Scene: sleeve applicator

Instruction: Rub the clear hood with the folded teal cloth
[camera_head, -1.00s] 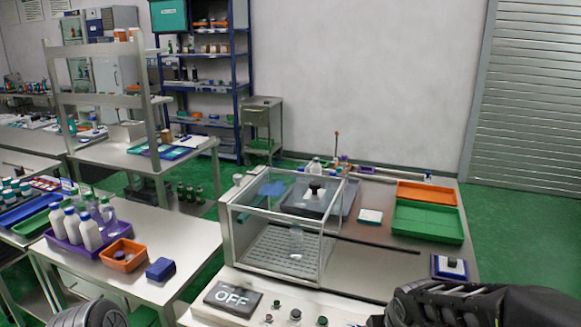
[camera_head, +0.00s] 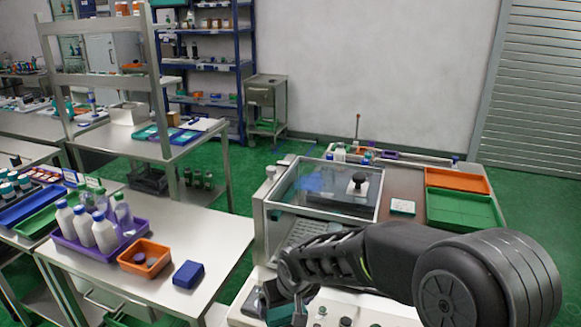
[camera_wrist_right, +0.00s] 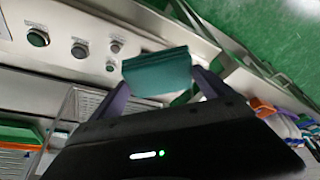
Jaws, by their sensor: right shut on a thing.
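The clear hood (camera_head: 322,186) is a see-through box with a metal frame on the applicator, right of centre in the head view. My right arm crosses its front and hides part of it. My right gripper (camera_head: 283,306) is at the applicator's front panel, in front of and below the hood. In the right wrist view, the right gripper (camera_wrist_right: 160,84) is shut on the folded teal cloth (camera_wrist_right: 157,72), which sticks out between the fingers. The cloth appears apart from the hood. My left gripper is not in view.
The front panel has several knobs (camera_wrist_right: 38,39). Right of the hood are a white-and-teal card (camera_head: 402,207), an orange tray (camera_head: 457,180) and a green tray (camera_head: 462,210). A side table at left holds bottles in a purple tray (camera_head: 90,243), an orange bin (camera_head: 145,258) and a blue box (camera_head: 188,274).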

